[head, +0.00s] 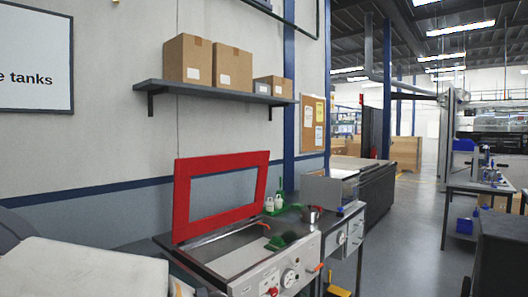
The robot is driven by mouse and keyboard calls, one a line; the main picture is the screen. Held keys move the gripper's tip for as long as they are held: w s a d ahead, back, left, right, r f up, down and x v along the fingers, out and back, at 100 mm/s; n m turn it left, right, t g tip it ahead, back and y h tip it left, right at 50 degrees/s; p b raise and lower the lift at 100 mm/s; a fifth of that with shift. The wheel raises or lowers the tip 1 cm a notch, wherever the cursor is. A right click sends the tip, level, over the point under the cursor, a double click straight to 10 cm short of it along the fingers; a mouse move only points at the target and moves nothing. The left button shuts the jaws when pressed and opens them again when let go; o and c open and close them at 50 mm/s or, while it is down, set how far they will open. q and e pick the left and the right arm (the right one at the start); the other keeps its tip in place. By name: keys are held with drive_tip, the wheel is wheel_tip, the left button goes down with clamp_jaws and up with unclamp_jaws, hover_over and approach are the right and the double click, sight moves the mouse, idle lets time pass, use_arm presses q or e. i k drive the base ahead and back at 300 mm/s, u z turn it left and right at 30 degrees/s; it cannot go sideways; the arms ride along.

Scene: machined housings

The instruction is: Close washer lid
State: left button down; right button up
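The washer lid (181,210) is a red rectangular frame. It stands open, raised at the back of the washer, and the wall shows through its middle. The washer (258,277) is at bottom centre, with a pale front panel that carries a dial and a red knob. Its open top shows a grey metal basin (222,252). The lower part of the washer is cut off by the picture's bottom edge. Neither of my grippers can be made out in the head view.
A shelf (215,91) with cardboard boxes (187,60) hangs above the lid. Open floor (405,240) lies to the right.

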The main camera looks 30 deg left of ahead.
sight(183, 230)
drive_tip(key=z, duration=0.45)
drive_tip(key=i, duration=2.75)
drive_tip(key=u, duration=0.95)
drive_tip(key=i, duration=0.9)
drive_tip(key=u, duration=1)
